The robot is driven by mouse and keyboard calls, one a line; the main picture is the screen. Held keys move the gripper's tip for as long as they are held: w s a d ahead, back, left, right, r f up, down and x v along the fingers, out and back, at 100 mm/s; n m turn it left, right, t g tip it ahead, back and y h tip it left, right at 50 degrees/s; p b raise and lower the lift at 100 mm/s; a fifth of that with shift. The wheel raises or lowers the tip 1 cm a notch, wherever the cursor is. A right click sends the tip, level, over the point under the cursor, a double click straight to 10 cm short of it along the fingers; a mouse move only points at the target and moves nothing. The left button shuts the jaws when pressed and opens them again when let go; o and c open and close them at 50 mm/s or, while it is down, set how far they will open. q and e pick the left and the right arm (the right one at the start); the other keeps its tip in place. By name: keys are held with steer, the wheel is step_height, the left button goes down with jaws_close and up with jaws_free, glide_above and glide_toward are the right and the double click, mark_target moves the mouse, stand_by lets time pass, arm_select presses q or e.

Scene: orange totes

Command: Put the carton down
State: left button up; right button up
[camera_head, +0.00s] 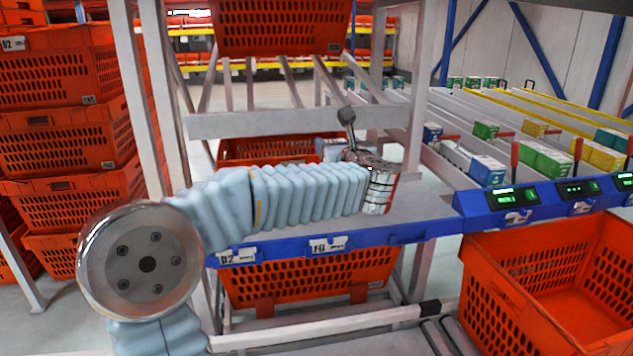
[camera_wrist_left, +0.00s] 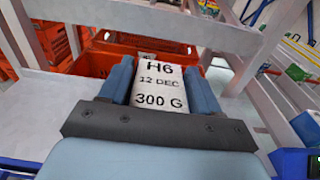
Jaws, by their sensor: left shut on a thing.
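My left gripper (camera_wrist_left: 160,70) is shut on a white carton (camera_wrist_left: 160,88) printed "H6 12 DEC 300 G", with a blue finger on each side. In the head view my left arm reaches across the grey shelf, and the carton cannot be made out there behind the wrist. An orange tote (camera_wrist_left: 104,48) lies just beyond the carton in the wrist view; its rim also shows behind my arm in the head view (camera_head: 262,146). Whether the carton touches a surface cannot be told. My right gripper is not in view.
A blue shelf edge (camera_head: 290,249) with labels runs in front. Grey uprights flank my arm. An open tote (camera_head: 520,310) stands at lower right, below lanes of coloured boxes. The grey shelf (camera_head: 415,212) right of my wrist is clear.

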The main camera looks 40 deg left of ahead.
arm_select(q)
steer(key=a, duration=0.2)
steer(key=w+a+f, duration=0.1)
steer(key=shift+f, duration=0.1)
steer(key=a+f+b, duration=0.1)
steer(key=f, duration=0.2)
steer(key=w+a+f+b, duration=0.1)
steer(key=a+f, duration=0.1)
steer(key=f, duration=0.1)
steer(key=a+f+b, duration=0.1)
steer(key=f, duration=0.2)
steer(key=shift+w+a+f, duration=0.15)
steer(key=shift+w+a, duration=0.15)
steer(key=shift+f+b, duration=0.1)
steer(key=shift+b, duration=0.2)
steer(key=o, duration=1.2)
